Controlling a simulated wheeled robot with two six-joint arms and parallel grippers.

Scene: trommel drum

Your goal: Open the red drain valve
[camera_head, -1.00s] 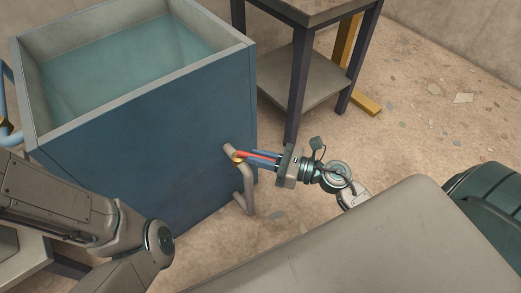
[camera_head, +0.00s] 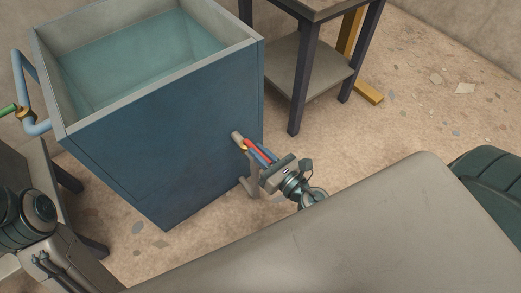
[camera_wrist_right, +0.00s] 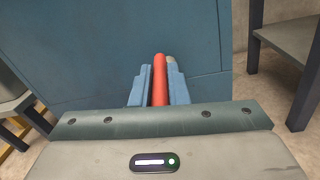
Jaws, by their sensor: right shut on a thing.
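The red drain valve handle (camera_head: 252,146) sits on a brass-coloured fitting (camera_head: 244,146) on a grey pipe (camera_head: 237,137), low on the front of the blue tank (camera_head: 165,130). The handle points down and right from the fitting. My right gripper (camera_head: 261,153) is shut on it, with a blue finger on each side. In the right wrist view, the red handle (camera_wrist_right: 159,80) runs lengthwise between the two blue fingers. The grey pipe's end shows just behind it. My left arm is at the lower left, and its gripper is out of view.
The tank holds water (camera_head: 140,55). A dark-legged table (camera_head: 310,75) with a lower shelf stands right of the tank. A blue pipe with a green handle (camera_head: 8,110) is at the tank's left. The floor right of the valve is mostly open.

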